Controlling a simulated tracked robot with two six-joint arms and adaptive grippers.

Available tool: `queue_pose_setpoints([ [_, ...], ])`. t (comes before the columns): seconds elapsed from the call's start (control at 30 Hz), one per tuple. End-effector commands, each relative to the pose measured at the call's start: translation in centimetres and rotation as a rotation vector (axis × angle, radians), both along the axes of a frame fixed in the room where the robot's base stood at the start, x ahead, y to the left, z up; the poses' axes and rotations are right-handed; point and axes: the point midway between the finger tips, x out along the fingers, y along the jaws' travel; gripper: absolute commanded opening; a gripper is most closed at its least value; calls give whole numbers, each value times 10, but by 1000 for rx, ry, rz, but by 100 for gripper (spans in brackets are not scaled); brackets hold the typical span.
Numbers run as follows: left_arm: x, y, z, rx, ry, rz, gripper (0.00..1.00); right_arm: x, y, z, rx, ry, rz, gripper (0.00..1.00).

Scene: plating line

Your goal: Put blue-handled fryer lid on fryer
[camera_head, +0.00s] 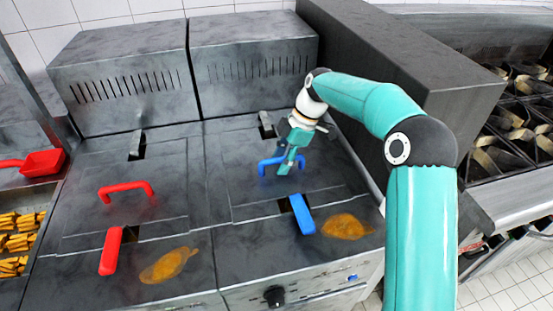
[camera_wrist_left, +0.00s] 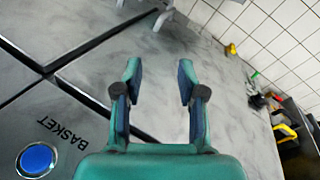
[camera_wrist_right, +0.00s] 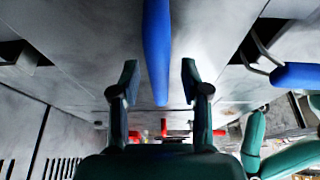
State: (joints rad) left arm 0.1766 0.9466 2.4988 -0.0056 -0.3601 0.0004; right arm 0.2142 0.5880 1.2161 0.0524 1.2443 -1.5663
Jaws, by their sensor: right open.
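The blue-handled lid (camera_head: 245,185) lies flat over the right fryer (camera_head: 235,250). Its raised blue handle (camera_head: 267,163) stands near the lid's middle. My right gripper (camera_head: 287,166) is over this handle, pointing down. In the right wrist view the blue handle (camera_wrist_right: 156,45) runs between the open fingers of my right gripper (camera_wrist_right: 159,78), with gaps on both sides. My left gripper (camera_wrist_left: 160,70) shows only in its own wrist view. It is open and empty above a grey metal surface.
A blue basket handle (camera_head: 302,214) sticks out in front of the lid. The left fryer has a red-handled lid (camera_head: 125,190) and a red basket handle (camera_head: 111,250). A dark block (camera_head: 400,60) rises right. A blue button (camera_wrist_left: 37,159) shows near my left gripper.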

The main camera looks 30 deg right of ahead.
Motion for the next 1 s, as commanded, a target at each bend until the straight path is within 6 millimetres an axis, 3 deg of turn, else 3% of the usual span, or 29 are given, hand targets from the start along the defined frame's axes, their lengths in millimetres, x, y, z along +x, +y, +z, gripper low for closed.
queue_pose_setpoints([
  [0.27, 0, 0, 1, 0, 0, 0, 40, 0, -7, 17, -1, -4, -2, 46],
  [0.7, 0, 0, 0, 0, 0, 0, 40, -5, -37, 92, 0, -4, -2, 46],
  [1.0, 0, 0, 0, 0, 0, 0, 40, -7, -44, 110, 1, -2, -1, 46],
])
